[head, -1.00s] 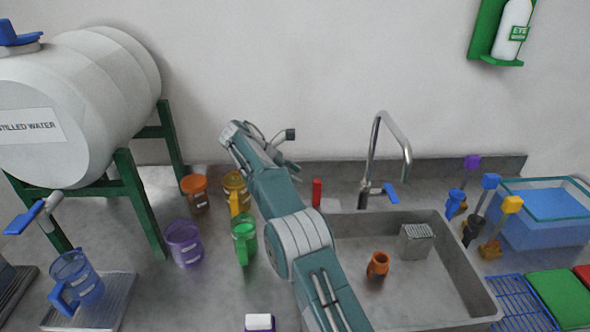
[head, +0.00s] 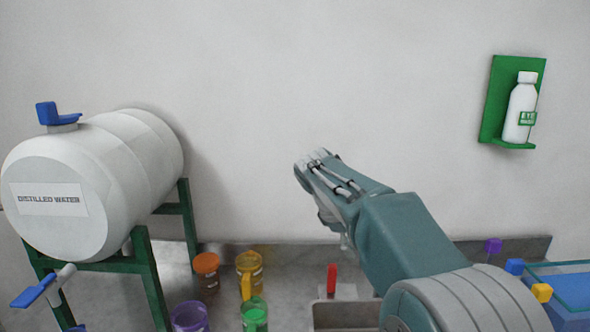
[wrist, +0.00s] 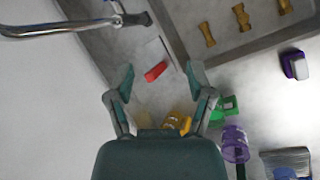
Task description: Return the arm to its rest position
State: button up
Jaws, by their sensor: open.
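In the wrist view my gripper (wrist: 160,80) is open, its two fingers spread wide with nothing between them that it holds. It hangs above the counter near the sink's corner, with a red object (wrist: 155,71) seen below between the fingers. In the head view my arm (head: 405,235) reaches from the lower right up to the middle of the picture, in front of the wall. The fingers are not clearly visible there, hidden behind or below the arm links.
Orange (head: 206,272), yellow (head: 250,272), green (head: 255,315) and purple (head: 190,318) mugs stand left of the arm. A distilled water tank (head: 110,175) is at left. An eye-wash bottle (head: 520,110) hangs at right. A tap (wrist: 60,29) and sink (wrist: 180,50) show in the wrist view.

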jog(key=s+d+f+m+t+y, duration=0.1)
jog(key=s+m, duration=0.5)
jog(key=s, duration=0.9)
jog(key=s+d+f+m+t+y, duration=0.2)
jog(key=s+f+m+t+y, duration=0.1)
jog(key=s, duration=1.2)
notch_tip(320, 180, down, 2)
jog(key=m+y, duration=0.1)
jog(key=m, duration=0.1)
jog(key=shift+m, duration=0.4)
